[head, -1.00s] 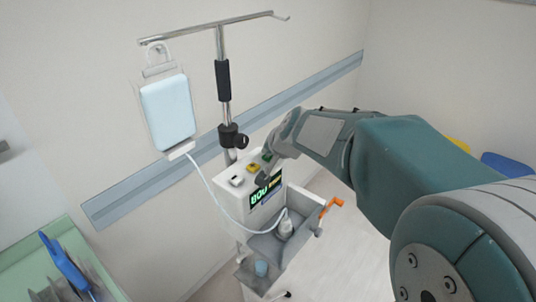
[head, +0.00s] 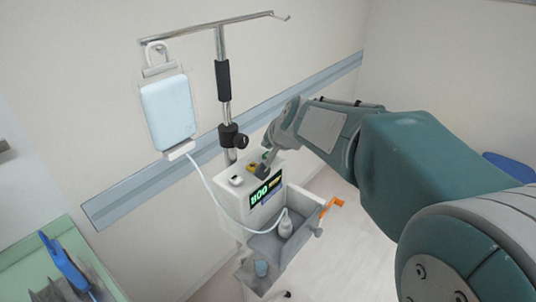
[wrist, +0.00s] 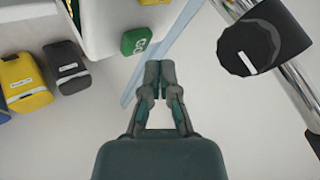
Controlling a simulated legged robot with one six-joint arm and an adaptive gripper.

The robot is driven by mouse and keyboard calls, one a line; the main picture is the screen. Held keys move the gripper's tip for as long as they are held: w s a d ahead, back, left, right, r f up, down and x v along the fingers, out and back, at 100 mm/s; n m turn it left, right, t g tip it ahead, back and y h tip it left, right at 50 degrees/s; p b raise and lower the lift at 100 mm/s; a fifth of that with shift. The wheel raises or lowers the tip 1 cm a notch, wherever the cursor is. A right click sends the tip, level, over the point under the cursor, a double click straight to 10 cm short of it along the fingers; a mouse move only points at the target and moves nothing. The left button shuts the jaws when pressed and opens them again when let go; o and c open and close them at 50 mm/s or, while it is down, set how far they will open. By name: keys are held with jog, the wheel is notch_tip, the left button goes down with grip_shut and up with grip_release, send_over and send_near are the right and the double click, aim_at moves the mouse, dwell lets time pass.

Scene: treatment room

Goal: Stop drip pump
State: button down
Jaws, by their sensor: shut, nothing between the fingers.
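The drip pump (head: 240,208) is a white box on the pole, with a lit display (head: 265,190) on its front. Its top carries a white-and-dark control (head: 236,181), a yellow button (head: 252,168) and a green button, partly hidden by my arm in the head view. In the wrist view the green button (wrist: 137,40) shows pale markings, and only a sliver of the yellow one shows at the top edge. My gripper (wrist: 159,70) is shut and empty. Its fingertips appear just beside the green button in the wrist view; whether they touch anything I cannot tell.
A pole clamp with a black knob (wrist: 262,42) stands close to my gripper's right in the wrist view. A pale blue drip bag (head: 168,112) hangs left, its tube running to the pump. An orange handle (head: 332,204) sticks out right. Yellow (wrist: 25,82) and dark (wrist: 70,68) bins stand below.

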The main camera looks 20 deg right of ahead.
jog(key=shift+r, duration=2.4)
jog(key=s+f+n+g+h, duration=0.1)
jog(key=s+f+n, duration=0.2)
jog(key=s, duration=1)
jog(key=s+f+n+g+h, duration=0.1)
jog(key=s+f, duration=0.4)
jog(key=s, duration=0.9)
jog(key=n+g, duration=0.1)
jog(key=n, duration=0.1)
jog(key=shift+n, duration=0.3)
jog(key=shift+r, duration=0.1)
